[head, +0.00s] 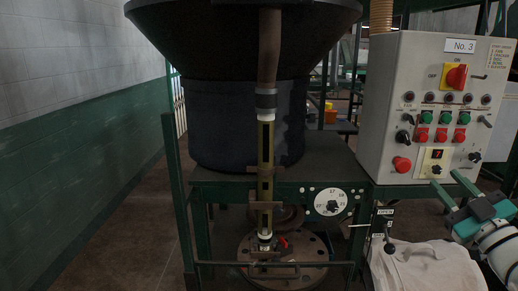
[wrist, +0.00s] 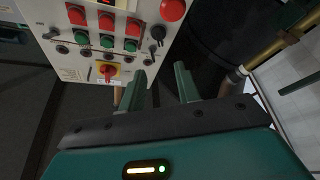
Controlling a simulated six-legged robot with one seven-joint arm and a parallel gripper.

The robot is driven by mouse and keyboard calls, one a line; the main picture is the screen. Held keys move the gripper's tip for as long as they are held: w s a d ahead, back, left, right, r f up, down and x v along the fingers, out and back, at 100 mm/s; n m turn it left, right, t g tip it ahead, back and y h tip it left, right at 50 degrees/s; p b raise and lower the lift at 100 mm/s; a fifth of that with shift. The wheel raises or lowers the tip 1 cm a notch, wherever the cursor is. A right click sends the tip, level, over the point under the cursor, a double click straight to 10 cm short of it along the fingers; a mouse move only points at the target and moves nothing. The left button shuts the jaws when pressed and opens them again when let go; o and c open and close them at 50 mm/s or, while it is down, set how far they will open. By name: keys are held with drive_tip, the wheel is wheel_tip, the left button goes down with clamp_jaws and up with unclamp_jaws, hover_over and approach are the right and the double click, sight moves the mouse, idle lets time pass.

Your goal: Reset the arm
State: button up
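My gripper (head: 445,178) is at the right edge of the head view, in front of the lower right of the control panel. Its two teal fingers are apart with nothing between them. In the wrist view my gripper (wrist: 161,74) also shows open and empty, with the panel beyond it. The grey control panel (head: 380,125) is marked "No. 3" and carries a red and yellow rotary switch (head: 456,77), green and red buttons and several knobs. In the wrist view the panel (wrist: 125,65) appears upside down. I cannot tell whether a fingertip touches it.
A black hopper (head: 245,35) stands on a green frame at centre, with a vertical pipe (head: 267,60) before it. A round dial (head: 331,202) sits on the frame. A white bag (head: 430,268) lies below my gripper. Open floor (head: 130,230) is at left.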

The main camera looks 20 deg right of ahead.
drive_tip(key=w+a+f+m+g+h, duration=0.45)
drive_tip(key=w+a+m+g, duration=0.35)
drive_tip(key=a, duration=0.5)
drive_tip(key=s+a+f+n+g+y, duration=0.1)
drive_tip(key=s+a+f+g+y, duration=0.1)
drive_tip(key=a, duration=0.6)
drive_tip(key=s+a+f+g+y, duration=0.2)
drive_tip(key=s+a+f+g, duration=0.1)
drive_tip(key=s+a+f, duration=0.2)
drive_tip(key=s+a+f+n+g+y, duration=0.1)
drive_tip(key=s+a+f+g+y, duration=0.1)
drive_tip(key=a+f, duration=0.4)
drive_tip(key=s+a+g, duration=0.1)
drive_tip(key=s+a, duration=0.1)
drive_tip(key=a, duration=0.3)
drive_tip(key=shift+f+n+y, duration=0.15)
drive_tip(key=shift+n+y, duration=0.15)
drive_tip(key=shift+y, duration=0.05)
drive_tip(key=shift+d, duration=0.2)
